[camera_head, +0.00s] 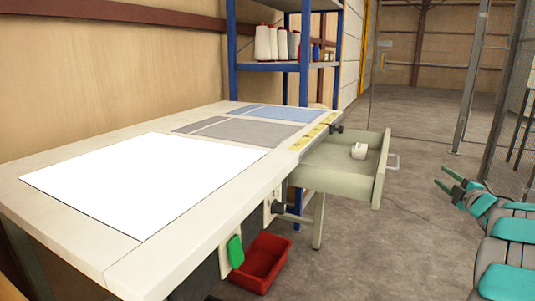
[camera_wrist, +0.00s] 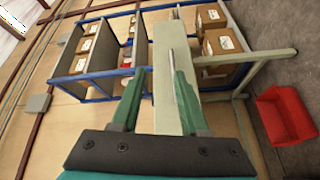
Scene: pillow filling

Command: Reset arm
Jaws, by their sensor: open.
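My gripper (camera_head: 455,187) is at the right of the head view, over the floor to the right of the table and apart from the open drawer. In the wrist view my gripper (camera_wrist: 158,90) shows two green fingers spread apart with nothing held between them. My teal and grey arm (camera_head: 500,245) reaches in from the lower right of the head view.
A work table (camera_head: 190,235) carries a white sheet (camera_head: 140,180) and grey and blue fabric pieces. A red bin (camera_head: 262,262) is below. Blue shelving (camera_head: 270,67) holds thread cones.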

